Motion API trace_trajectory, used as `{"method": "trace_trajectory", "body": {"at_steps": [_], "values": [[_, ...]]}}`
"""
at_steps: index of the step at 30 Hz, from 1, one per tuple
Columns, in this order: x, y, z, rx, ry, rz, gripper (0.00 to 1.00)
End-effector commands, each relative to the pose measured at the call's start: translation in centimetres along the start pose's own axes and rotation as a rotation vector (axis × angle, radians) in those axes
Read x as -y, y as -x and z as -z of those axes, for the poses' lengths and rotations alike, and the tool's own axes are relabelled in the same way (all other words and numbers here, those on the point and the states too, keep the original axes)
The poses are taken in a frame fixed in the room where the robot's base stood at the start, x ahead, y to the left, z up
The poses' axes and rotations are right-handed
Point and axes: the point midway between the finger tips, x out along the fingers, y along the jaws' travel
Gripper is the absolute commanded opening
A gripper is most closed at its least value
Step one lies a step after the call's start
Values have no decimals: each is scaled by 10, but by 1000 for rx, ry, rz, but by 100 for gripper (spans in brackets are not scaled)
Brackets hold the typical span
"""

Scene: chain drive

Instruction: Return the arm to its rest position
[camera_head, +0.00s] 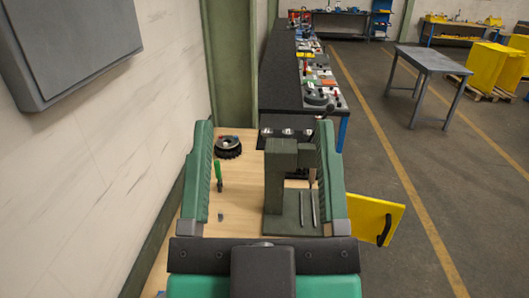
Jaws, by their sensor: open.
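My gripper (264,126) fills the lower middle of the head view. Its two long green fingers stand wide apart on a dark cross bar, and nothing is held between them. The fingers reach over a wooden workbench (238,195). Between them in the picture is a dark green stand (282,178) on a flat base, close beside the right finger. A dark round coil, perhaps a chain (228,147), lies beyond on the bench. A green-handled tool (218,176) is near the left finger. The rest of my arm cannot be made out.
Thin metal rods (301,208) are at the stand's base. A yellow panel (375,216) with a black handle juts out at the right. A wall-mounted grey box (75,45) is at upper left. A grey table (428,60) stands beyond open floor at the right.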

Motion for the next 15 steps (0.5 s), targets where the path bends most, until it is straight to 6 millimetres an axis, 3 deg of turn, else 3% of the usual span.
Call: {"method": "trace_trajectory", "body": {"at_steps": [5,8,15], "values": [[0,-6,7,3,0,0,71],[0,-23,31,4,-4,1,71],[1,-81,113,7,-21,5,71]]}}
